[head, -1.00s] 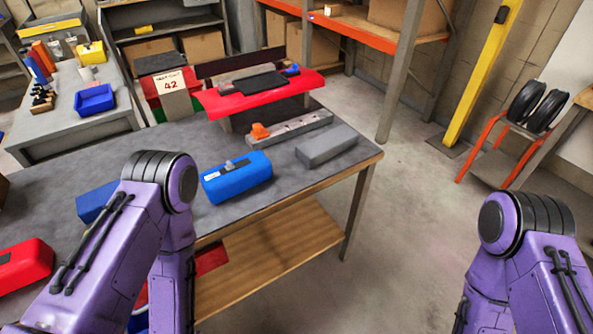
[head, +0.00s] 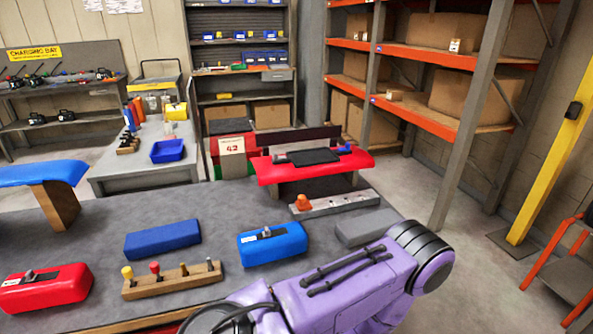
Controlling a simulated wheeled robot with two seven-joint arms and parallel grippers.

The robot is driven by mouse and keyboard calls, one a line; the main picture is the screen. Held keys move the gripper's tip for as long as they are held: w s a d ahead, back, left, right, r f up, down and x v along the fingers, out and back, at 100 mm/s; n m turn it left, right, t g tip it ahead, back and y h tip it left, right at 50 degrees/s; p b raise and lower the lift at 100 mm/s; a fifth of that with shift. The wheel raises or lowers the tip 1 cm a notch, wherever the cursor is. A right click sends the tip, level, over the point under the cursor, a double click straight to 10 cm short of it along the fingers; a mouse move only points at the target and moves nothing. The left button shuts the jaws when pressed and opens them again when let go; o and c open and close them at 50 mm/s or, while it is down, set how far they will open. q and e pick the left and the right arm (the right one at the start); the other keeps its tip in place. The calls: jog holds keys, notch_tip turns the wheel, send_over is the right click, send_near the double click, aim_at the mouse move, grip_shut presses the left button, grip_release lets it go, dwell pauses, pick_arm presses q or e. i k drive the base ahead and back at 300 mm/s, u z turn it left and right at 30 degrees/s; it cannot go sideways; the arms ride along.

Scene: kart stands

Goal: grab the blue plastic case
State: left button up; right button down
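A bright blue case (head: 272,244) with a dark and grey fitting on its top lies on the grey workbench (head: 90,225), near the middle of the head view. A darker, plain blue block (head: 162,239) lies to its left; I cannot tell whether it is a case too. One of my purple arms crosses the lower middle, its elbow to the right of the bright blue case. Neither gripper is in view.
A wooden block with several pegs (head: 172,280) and a red case (head: 46,289) lie left. Behind the blue case are a grey metal bar with an orange piece (head: 335,203) and a red-topped stand (head: 312,169). A grey block (head: 368,226) is partly behind my arm.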

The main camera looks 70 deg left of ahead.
aim_at(290, 238)
jog(key=u, duration=0.05)
jog(key=i, duration=1.1)
jog(key=u, duration=2.15)
